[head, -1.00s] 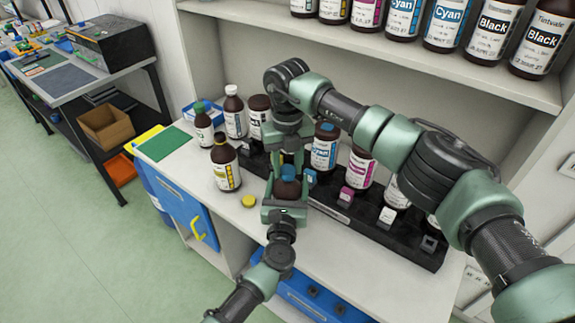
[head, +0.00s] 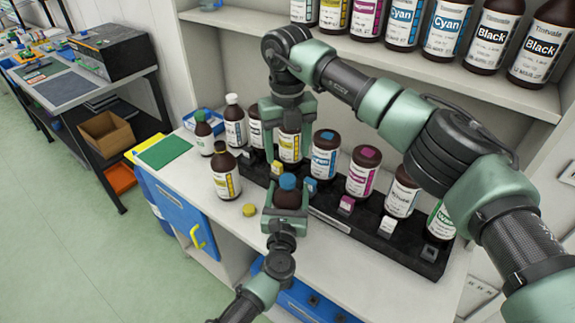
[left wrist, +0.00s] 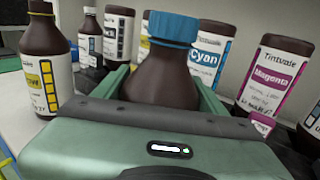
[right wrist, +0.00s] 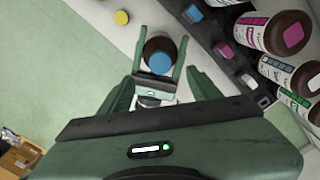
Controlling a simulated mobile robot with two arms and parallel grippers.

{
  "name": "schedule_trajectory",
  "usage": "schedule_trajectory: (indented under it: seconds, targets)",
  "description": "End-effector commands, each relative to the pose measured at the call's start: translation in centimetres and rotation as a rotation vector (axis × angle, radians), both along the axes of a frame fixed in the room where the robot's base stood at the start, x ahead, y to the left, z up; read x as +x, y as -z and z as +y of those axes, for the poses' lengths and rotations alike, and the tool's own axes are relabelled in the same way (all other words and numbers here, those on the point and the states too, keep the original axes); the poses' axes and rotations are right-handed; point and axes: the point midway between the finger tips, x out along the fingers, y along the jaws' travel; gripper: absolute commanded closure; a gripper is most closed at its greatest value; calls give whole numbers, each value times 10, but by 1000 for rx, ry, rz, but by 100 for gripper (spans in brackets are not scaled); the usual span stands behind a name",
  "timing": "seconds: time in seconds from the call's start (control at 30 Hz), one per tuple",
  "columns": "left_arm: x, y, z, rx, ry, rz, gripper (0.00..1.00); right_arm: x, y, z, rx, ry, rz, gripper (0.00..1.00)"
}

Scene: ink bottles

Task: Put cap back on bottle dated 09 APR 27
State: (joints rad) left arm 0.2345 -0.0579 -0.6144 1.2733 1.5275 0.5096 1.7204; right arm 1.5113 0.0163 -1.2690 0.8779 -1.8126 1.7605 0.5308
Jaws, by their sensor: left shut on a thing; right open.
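My left gripper (head: 287,218) is shut on a brown bottle (left wrist: 165,78) with a blue cap (head: 287,181) on top, held upright in front of the rack. The blue cap also shows in the right wrist view (right wrist: 159,63). I cannot read the held bottle's date.
A black rack (head: 375,237) holds several bottles, including cyan (head: 324,160) and magenta (head: 363,177), with small coloured blocks in front. A green-capped bottle (head: 204,135) and a white-capped bottle (head: 235,125) stand at the left. A shelf (head: 430,75) with bottles overhangs the bench.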

Motion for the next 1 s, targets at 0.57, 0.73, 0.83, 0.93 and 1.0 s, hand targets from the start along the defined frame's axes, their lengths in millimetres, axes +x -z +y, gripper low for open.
schedule_trajectory:
  seconds: [0.57, 0.73, 0.83, 0.93, 1.0]
  targets:
    - [0, 0, 0, -1, 0, 0, 100, 0, -38, 0, 1, -1, 1, 37]
    - [0, 0, 0, -1, 0, -1, 3, 0, -37, 0, 1, -1, 1, 37]
    - [0, 0, 0, -1, 0, 0, 3, 0, -37, 0, 0, -1, 1, 37]
    - [0, 0, 0, 0, 0, 0, 3, 0, -37, 0, 0, -1, 1, 37]
    - [-1, 0, 0, -1, 0, 0, 3, 0, -37, 0, 0, -1, 1, 37]
